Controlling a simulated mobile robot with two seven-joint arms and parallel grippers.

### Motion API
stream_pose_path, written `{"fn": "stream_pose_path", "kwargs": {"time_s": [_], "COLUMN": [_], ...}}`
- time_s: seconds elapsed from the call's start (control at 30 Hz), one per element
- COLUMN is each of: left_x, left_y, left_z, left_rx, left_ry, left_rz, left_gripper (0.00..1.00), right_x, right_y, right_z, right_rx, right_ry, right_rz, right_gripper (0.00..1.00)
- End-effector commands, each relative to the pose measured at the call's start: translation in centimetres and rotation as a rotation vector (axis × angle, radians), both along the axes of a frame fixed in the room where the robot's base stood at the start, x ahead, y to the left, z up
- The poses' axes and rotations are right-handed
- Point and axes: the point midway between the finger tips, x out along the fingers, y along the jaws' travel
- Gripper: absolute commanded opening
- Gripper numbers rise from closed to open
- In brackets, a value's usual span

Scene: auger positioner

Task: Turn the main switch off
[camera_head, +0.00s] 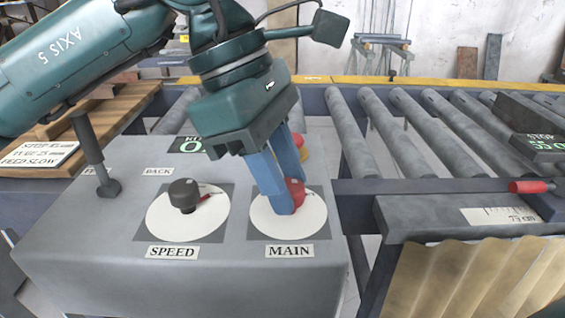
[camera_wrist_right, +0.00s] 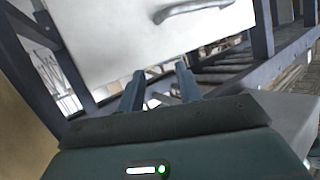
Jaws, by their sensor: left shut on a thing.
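The main switch (camera_head: 297,190) is a red knob on a white round dial (camera_head: 315,215) above the "MAIN" label, on the grey control box. My left gripper (camera_head: 284,200) reaches down from above with its blue fingers shut on the red knob. The fingers hide part of the knob, so how far it is turned cannot be read. My right gripper (camera_wrist_right: 160,72) shows in the right wrist view with its two fingers apart and nothing between them.
The black speed knob (camera_head: 184,194) with a red pointer sits left of the main switch. A grey lever (camera_head: 95,160) stands at the box's left. A roller conveyor (camera_head: 410,130) lies to the right, with a red handle (camera_head: 530,186). A white panel (camera_wrist_right: 150,35) fills the right wrist view's top.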

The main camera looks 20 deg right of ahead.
Motion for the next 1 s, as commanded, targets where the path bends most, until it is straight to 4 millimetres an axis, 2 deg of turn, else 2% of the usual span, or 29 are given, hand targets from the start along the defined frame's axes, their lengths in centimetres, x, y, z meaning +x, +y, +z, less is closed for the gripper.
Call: {"fn": "stream_pose_path", "kwargs": {"time_s": [0.27,0.7,0.73,0.97,1.0], "left_x": [0.05,0.03,0.03,0.03,0.03], "left_y": [-0.05,-0.06,-0.06,-0.04,-0.05], "left_z": [0.15,0.11,0.11,0.06,0.05], "left_rx": [-0.003,-0.004,-0.004,-0.002,-0.001], "left_ry": [-0.001,-0.001,-0.001,-0.001,-0.001], "left_rz": [-0.067,-0.076,-0.076,-0.075,-0.074], "left_gripper": [0.08,0.08,0.32,0.51,0.51], "right_x": [0.40,0.27,0.26,0.18,0.18], "right_y": [0.11,0.13,0.13,0.13,0.13], "right_z": [0.25,-0.11,-0.11,-0.14,-0.12], "right_rx": [0.002,-0.002,-0.002,-0.001,-0.002], "right_ry": [0.001,0.010,0.010,0.011,0.011], "right_rz": [0.003,0.006,0.006,0.006,0.007], "right_gripper": [0.35,0.35,0.35,0.35,0.35]}}
